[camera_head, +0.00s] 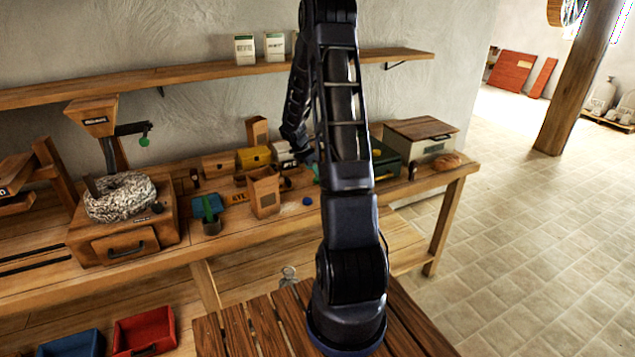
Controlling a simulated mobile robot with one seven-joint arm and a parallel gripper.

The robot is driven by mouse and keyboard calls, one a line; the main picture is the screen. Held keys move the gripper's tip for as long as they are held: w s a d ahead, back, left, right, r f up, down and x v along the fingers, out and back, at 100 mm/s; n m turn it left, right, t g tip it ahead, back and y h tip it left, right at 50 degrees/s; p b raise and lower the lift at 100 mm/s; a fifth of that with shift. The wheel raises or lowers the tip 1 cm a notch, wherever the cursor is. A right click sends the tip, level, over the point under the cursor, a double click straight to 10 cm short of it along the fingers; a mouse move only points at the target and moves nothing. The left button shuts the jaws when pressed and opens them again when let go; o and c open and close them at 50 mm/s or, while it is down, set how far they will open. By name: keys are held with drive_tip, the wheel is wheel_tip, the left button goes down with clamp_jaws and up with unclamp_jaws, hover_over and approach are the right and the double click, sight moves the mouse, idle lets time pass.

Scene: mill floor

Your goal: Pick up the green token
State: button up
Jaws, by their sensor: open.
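A small round green disc (144,142), which looks like the green token, is at the left, just below the end of a dark arm on the wooden hopper stand (92,116). I cannot tell how it is held there. A bit of green (316,172) also shows right beside my arm, mostly hidden, and I cannot tell what it is. My arm rises from the front middle to the top edge, with a dark part of it coming down behind on the left. The fingers of my gripper do not show.
The wooden bench (455,178) runs along the wall under a shelf (190,77). Red (146,331) and blue bins sit low left.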

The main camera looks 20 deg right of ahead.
sight(316, 179)
drive_tip(key=x, duration=0.4)
drive_tip(key=shift+s+f, duration=0.2)
drive_tip(key=shift+f, duration=0.1)
drive_tip(key=c, duration=1.1)
